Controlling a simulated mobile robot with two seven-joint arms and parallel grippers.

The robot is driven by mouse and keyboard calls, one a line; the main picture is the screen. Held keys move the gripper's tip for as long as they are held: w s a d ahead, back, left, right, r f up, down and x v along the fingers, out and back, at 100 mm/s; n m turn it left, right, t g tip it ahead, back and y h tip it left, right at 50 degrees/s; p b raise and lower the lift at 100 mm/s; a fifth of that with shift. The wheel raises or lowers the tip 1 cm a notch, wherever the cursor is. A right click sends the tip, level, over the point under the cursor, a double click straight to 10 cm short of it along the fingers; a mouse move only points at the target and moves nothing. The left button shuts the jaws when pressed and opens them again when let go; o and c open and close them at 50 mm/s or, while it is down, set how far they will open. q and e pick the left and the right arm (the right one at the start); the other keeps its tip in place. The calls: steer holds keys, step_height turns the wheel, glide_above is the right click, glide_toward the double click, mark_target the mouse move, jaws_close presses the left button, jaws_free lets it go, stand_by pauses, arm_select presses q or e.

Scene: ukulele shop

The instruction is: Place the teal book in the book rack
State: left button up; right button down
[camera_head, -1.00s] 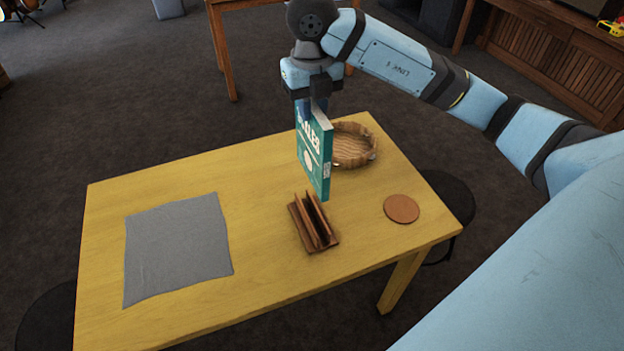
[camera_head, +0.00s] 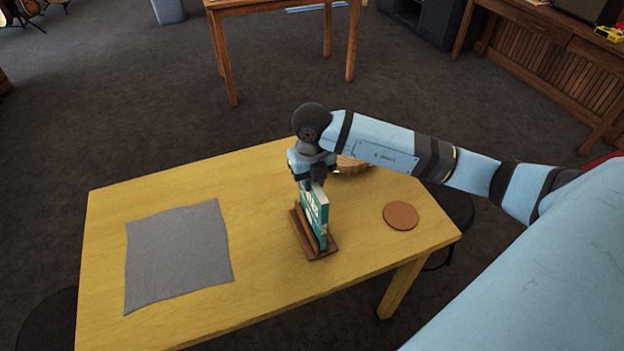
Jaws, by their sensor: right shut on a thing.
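The teal book (camera_head: 315,214) stands upright on its edge, its lower part down in the slot of the brown wooden book rack (camera_head: 325,252). My right gripper (camera_head: 311,184) is shut on the book's top edge, directly above the rack. The gripper and wrist hide the upper part of the book. Whether the book touches the rack's floor cannot be seen. My left gripper is not in view.
A round brown coaster (camera_head: 400,215) lies right of the rack. A wicker basket (camera_head: 352,165) sits behind, partly hidden by my arm. A grey cloth (camera_head: 178,255) lies on the left of the yellow table (camera_head: 262,290).

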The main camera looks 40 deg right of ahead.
steer(key=shift+f, duration=0.4)
steer(key=shift+f, duration=0.15)
steer(key=c, duration=1)
jaws_free()
steer(key=shift+c, duration=0.2)
steer(key=shift+r, duration=0.2)
